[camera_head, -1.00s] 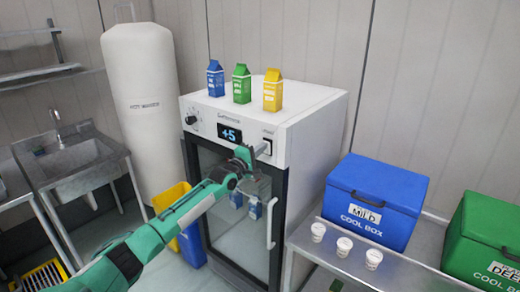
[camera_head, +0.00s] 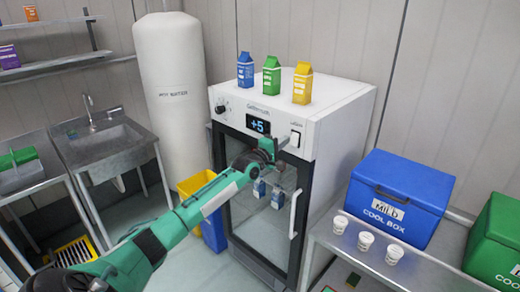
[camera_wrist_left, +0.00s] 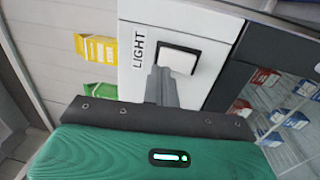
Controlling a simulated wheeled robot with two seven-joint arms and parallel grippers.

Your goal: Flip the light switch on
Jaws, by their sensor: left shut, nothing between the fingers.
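The light switch (camera_head: 295,138) is a white rocker at the right end of the white fridge's (camera_head: 335,110) front panel. In the left wrist view the switch (camera_wrist_left: 180,60) sits beside the word LIGHT, with a dark edge along one side. I cannot tell for sure whether it is on. My left gripper (camera_head: 281,142) is shut and empty, just left of the switch in the head view. In the wrist view its closed fingers (camera_wrist_left: 160,85) point at the rocker and overlap its lower left corner. I cannot tell whether they touch it. My right gripper is not in view.
Blue, green and yellow cartons (camera_head: 272,77) stand on the fridge. Its glass door has a white handle (camera_head: 295,213). A blue cool box (camera_head: 390,200) and several white cups stand on a metal table at right. A white tank (camera_head: 172,100) and sink (camera_head: 105,140) are at left.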

